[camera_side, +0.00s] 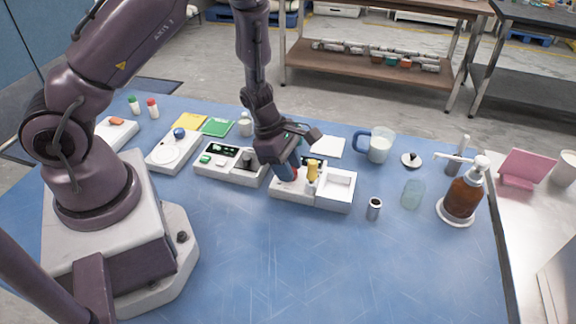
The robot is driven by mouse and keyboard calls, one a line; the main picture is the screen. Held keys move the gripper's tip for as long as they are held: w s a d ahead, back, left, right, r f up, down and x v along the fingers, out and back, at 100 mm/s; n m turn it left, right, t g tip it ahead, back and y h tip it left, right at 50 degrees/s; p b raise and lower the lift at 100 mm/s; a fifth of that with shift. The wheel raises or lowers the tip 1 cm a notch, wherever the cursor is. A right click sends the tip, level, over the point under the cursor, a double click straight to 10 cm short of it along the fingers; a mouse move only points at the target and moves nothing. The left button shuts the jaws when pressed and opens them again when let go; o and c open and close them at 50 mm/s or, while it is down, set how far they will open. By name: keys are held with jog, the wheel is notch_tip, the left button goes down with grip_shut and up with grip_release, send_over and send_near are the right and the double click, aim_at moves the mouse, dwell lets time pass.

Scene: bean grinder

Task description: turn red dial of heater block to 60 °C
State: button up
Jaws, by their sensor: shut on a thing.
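My gripper (289,177) points down over the left part of a white block (312,201), which looks like the heater block. A bit of red, which looks like the red dial (295,174), shows right at my fingertips. My gripper is shut on it. Most of the dial is hidden by my fingers, and its pointer and any temperature marks cannot be read from here. A yellow upright piece (312,172) stands on the same block just right of my gripper, and an open white compartment (337,188) forms its right end.
Left of the block is a white device with a dark panel (228,163). A white scale-like device (173,152) is farther left. A blue-handled mug (379,147), small metal cylinder (374,209), glass jar (412,195) and brown pump bottle (463,194) stand right. The front table is clear.

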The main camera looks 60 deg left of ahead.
jog(key=m, duration=0.2)
jog(key=m+g, duration=0.1)
jog(key=m, duration=0.2)
jog(key=shift+w+a+g+h, duration=0.1)
jog(key=shift+g+h, duration=0.2)
jog(key=shift+h, duration=0.1)
dwell(0.3)
jog(key=o, duration=0.9)
jog(key=v, duration=1.3)
jog(key=shift+w, duration=0.1)
jog(key=shift+m, duration=0.3)
jog(key=s+d+r+m+t+y, duration=0.1)
jog(key=s+d+r+m, duration=0.1)
jog(key=s+r+m, duration=0.2)
jog(key=s+d+r+m+t+y, duration=0.2)
jog(key=s+r+m, duration=0.3)
jog(key=r+m, duration=0.3)
jog(key=s+d+r+m+t+y, duration=0.1)
jog(key=s+d+r+m, duration=0.3)
jog(key=r+m, duration=0.3)
jog(key=shift+s+m+t, duration=0.3)
jog(key=shift+s+m, duration=0.1)
jog(key=shift+s, duration=0.2)
